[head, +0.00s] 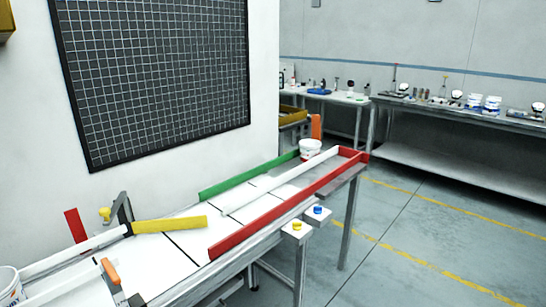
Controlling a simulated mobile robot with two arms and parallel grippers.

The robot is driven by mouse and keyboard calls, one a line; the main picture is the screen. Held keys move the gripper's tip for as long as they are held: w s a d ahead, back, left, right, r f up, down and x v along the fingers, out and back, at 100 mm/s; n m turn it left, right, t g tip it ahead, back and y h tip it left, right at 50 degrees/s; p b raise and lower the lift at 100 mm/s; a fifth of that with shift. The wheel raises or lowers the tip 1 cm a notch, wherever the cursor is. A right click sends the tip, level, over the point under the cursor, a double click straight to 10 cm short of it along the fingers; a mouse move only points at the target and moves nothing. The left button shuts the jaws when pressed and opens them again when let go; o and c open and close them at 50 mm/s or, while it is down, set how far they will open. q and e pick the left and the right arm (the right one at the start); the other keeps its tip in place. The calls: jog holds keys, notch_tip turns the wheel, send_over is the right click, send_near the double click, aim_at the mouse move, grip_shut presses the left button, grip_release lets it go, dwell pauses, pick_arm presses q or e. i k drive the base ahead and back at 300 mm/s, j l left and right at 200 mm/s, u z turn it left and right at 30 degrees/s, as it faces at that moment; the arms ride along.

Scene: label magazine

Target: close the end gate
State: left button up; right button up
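A long white-topped table holds a lane made of a green rail (247,177), a white rail (280,182) and a red rail (285,212). A short red piece (350,154) stands across the far right end of the lane. At the near end, a yellow bar (170,224) lies roughly in line with a white rail (75,250), beside a grey bracket (123,210) and a yellow knob (105,214). A red plate (75,225) stands tilted behind them. I cannot tell for certain which piece is the end gate. Neither gripper is in view.
An orange-handled part (110,271) is at the near left, by a white tub (10,287). A white bucket (310,148) stands near the far end. Blue (318,210) and yellow (297,226) buttons sit on the front edge. Open floor (420,240) lies to the right.

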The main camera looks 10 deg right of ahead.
aim_at(316, 119)
jog(key=i+l+z, duration=0.5)
jog(key=i+z, duration=1.1)
jog(key=i, duration=2.15)
jog(key=i+u, duration=0.25)
jog(key=i, duration=0.25)
jog(key=i+l+u, duration=0.1)
jog(key=i+u, duration=0.2)
jog(key=i, duration=0.25)
jog(key=i+l+u, duration=0.25)
jog(key=i, duration=0.25)
jog(key=i+l+u, duration=0.25)
jog(key=i, duration=0.2)
jog(key=i+j+u, duration=0.15)
jog(key=i+u, duration=0.65)
jog(key=i+l+u, duration=0.15)
jog(key=i+u, duration=0.25)
jog(key=i+l+u, duration=0.25)
jog(key=u, duration=0.15)
jog(key=i+l+u, duration=0.55)
jog(key=u, duration=0.35)
jog(key=i+l+u, duration=0.25)
jog(key=u, duration=0.25)
jog(key=i+l+u, duration=0.1)
jog(key=l+u, duration=0.6)
jog(key=u, duration=0.25)
jog(key=l+u, duration=0.35)
jog(key=u, duration=0.15)
jog(key=l+u, duration=0.95)
jog(key=l, duration=0.2)
